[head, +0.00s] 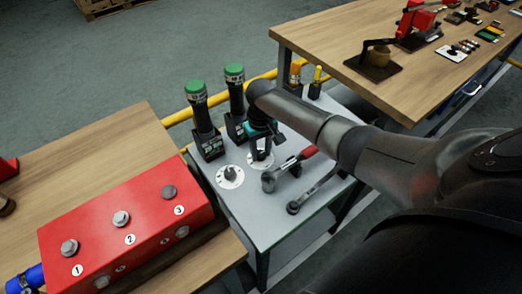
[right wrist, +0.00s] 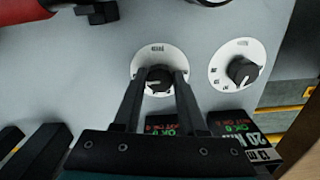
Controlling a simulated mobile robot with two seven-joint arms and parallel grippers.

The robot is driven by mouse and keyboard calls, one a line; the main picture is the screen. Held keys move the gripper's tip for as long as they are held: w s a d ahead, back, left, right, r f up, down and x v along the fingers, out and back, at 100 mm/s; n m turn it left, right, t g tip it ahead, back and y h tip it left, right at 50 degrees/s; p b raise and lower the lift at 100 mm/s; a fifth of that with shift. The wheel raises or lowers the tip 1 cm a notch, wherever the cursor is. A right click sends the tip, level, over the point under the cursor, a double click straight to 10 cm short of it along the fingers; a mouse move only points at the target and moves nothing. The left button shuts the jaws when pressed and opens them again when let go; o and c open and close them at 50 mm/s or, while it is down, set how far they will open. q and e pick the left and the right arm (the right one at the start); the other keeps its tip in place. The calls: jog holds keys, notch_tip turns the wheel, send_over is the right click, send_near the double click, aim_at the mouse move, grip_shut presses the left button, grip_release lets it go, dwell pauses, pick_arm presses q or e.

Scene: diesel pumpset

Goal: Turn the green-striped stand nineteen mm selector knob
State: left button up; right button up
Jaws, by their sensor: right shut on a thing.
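Two black selector knobs on round white dials sit on the grey cart top, in front of two upright green-topped tools in black stands. My right gripper (head: 261,146) points down at the right-hand dial (head: 264,165). In the right wrist view its two fingers are shut on that dial's knob (right wrist: 159,82), one on each side. The other knob (head: 231,174) stands free; it also shows in the right wrist view (right wrist: 243,71). The right stand (head: 236,127) is partly hidden by my arm. I cannot read nineteen mm or make out a green stripe. My left gripper is not in view.
The left stand (head: 209,143) is close behind the free dial. A red-handled tool (head: 290,168) and a dark wrench (head: 317,190) lie right of the held knob. A red numbered block (head: 128,232) sits on the left wooden bench. Another bench (head: 330,41) stands behind.

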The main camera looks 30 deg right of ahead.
grip_shut()
jog(key=n+p, duration=0.2)
jog(key=n, duration=0.1)
jog(key=shift+r, duration=0.15)
jog(key=n+p, duration=0.1)
jog(key=n, duration=0.4)
jog(key=shift+d, duration=0.1)
jog(key=n, duration=0.2)
jog(key=shift+n+p, duration=0.35)
jog(key=shift+n, duration=0.05)
jog(key=n, duration=0.3)
jog(key=shift+w+d+n, duration=0.1)
jog(key=shift+n, duration=0.2)
jog(key=n, duration=0.3)
jog(key=shift+w+n+b, duration=0.1)
jog(key=shift+n+b, duration=0.25)
jog(key=shift+n, duration=1.35)
